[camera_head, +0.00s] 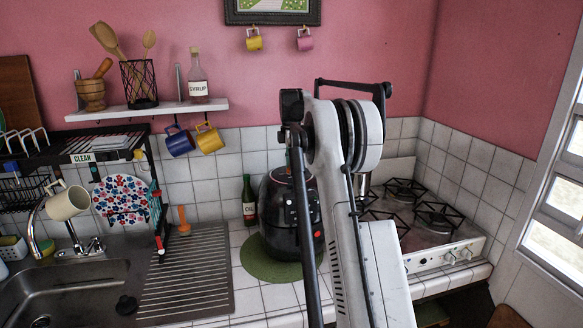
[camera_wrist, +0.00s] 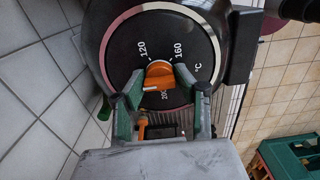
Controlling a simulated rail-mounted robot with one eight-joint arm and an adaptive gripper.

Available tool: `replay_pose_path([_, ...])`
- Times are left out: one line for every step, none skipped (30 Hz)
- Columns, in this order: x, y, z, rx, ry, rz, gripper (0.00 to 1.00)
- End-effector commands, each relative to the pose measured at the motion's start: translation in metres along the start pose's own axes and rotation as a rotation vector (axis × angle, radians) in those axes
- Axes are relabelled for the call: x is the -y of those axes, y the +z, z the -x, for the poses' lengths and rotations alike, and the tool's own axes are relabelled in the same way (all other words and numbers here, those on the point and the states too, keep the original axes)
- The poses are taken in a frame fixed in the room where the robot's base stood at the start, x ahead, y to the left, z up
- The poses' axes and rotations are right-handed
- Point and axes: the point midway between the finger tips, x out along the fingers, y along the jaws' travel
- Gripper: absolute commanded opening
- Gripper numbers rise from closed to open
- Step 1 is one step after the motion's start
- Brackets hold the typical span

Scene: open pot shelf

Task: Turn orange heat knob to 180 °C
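The orange heat knob (camera_wrist: 159,76) sits at the middle of a black round dial (camera_wrist: 125,50) in the wrist view. White marks 120, 160, a partly covered 200 and °C show around it. Which mark the knob points to is too small to tell. My gripper (camera_wrist: 160,73) has one green-and-grey finger on each side of the knob, with both fingertips close against it; it looks shut on the knob. In the head view the black appliance (camera_head: 276,222) stands on a green round mat (camera_head: 258,262). My arm covers its right side, and the knob and gripper cannot be made out there.
An oil bottle (camera_head: 249,205) stands just left of the appliance. A metal drainboard (camera_head: 185,285) and sink (camera_head: 60,295) lie further left. A gas stove (camera_head: 437,240) is on the right. A wall shelf (camera_head: 150,110) with hanging mugs is above.

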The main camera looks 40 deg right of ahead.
Motion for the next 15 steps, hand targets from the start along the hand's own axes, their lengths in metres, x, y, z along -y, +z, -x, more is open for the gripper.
replay_pose_path([0.0000, 0.0000, 0.0000, 0.000, 0.000, 0.000, 0.22])
replay_pose_path([0.0000, 0.0000, 0.0001, 0.000, 0.000, 0.000, 0.18])
replay_pose_path([0.0000, 0.0000, 0.0001, 0.000, 0.000, 0.000, 0.12])
replay_pose_path([0.0000, 0.0000, 0.0001, 0.000, 0.000, 0.000, 0.08])
replay_pose_path([0.0000, 0.0000, 0.0001, 0.000, 0.000, 0.000, 0.04])
replay_pose_path([0.0000, 0.0000, 0.0001, 0.000, 0.000, 0.000, 0.03])
replay_pose_path([0.0000, 0.0000, 0.0001, 0.000, 0.000, -0.001, 0.03])
replay_pose_path([0.0000, 0.0000, 0.0001, 0.000, 0.000, -0.002, 0.03])
replay_pose_path([0.0000, 0.0000, 0.0001, 0.000, 0.000, -0.004, 0.03])
replay_pose_path([0.0000, 0.0000, 0.0000, 0.000, 0.000, -0.007, 0.03])
replay_pose_path([0.0000, 0.0000, 0.0000, 0.000, 0.000, -0.012, 0.03])
replay_pose_path([0.0000, 0.0000, -0.0001, 0.000, 0.000, -0.020, 0.03])
replay_pose_path([0.0000, 0.0000, -0.0002, 0.000, 0.000, -0.027, 0.03])
replay_pose_path([0.0000, 0.0000, -0.0003, 0.000, 0.000, -0.035, 0.03])
replay_pose_path([0.0000, 0.0000, -0.0005, 0.000, 0.000, -0.050, 0.03])
